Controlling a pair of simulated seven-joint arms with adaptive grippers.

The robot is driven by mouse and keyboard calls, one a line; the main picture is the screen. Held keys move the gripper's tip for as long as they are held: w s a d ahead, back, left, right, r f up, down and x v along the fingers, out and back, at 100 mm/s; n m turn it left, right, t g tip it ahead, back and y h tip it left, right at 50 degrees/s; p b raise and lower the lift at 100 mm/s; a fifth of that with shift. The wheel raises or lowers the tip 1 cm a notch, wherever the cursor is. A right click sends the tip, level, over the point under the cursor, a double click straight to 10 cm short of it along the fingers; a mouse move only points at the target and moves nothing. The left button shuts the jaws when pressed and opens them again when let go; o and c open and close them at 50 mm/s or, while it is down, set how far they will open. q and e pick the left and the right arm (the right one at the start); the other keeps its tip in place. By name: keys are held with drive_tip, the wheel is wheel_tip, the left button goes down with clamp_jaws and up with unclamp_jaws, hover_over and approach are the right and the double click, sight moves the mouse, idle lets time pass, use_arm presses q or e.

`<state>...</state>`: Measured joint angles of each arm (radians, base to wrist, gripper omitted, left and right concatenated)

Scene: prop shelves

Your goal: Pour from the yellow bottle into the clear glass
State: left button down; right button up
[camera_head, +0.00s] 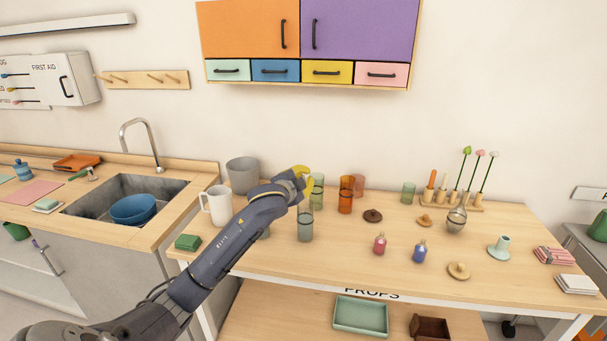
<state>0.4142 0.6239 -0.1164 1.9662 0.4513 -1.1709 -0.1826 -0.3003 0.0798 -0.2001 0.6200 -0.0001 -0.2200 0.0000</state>
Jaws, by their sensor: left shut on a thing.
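The yellow bottle (304,169) shows only in part at the end of my left arm, the rest hidden by the gripper. My left gripper (299,182) is shut on it and holds it above the table. The bottle looks tilted, but its mouth is not clear. A clear, greyish glass (305,228) stands upright on the table just below the gripper. I cannot tell whether anything is flowing into it. My right gripper is out of view.
Green-tinted (317,195), orange (345,197) and reddish glasses stand close to the right. A white mug (217,206) and grey pot (242,174) stand left, beside my arm. The table's front middle is fairly clear.

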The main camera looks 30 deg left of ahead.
use_arm(q)
drive_tip(key=shift+f+m+t+y, duration=0.3)
drive_tip(key=shift+f+m+y, duration=0.15)
drive_tip(key=shift+m, duration=0.25)
drive_tip(key=shift+d+f+m+t, duration=0.15)
drive_tip(key=shift+f+m+t, duration=0.25)
drive_tip(key=shift+f+m, duration=0.6)
idle(3.0)
drive_tip(key=shift+r, duration=0.25)
drive_tip(key=shift+r+n+g, duration=0.4)
drive_tip(key=shift+r+n, duration=0.25)
drive_tip(key=shift+n, duration=0.05)
drive_tip(key=shift+f, duration=0.1)
drive_tip(key=shift+r+n+g+h, duration=0.3)
drive_tip(key=shift+r+n+h, duration=0.15)
drive_tip(key=shift+r+n, duration=0.4)
drive_tip(key=shift+f, duration=0.1)
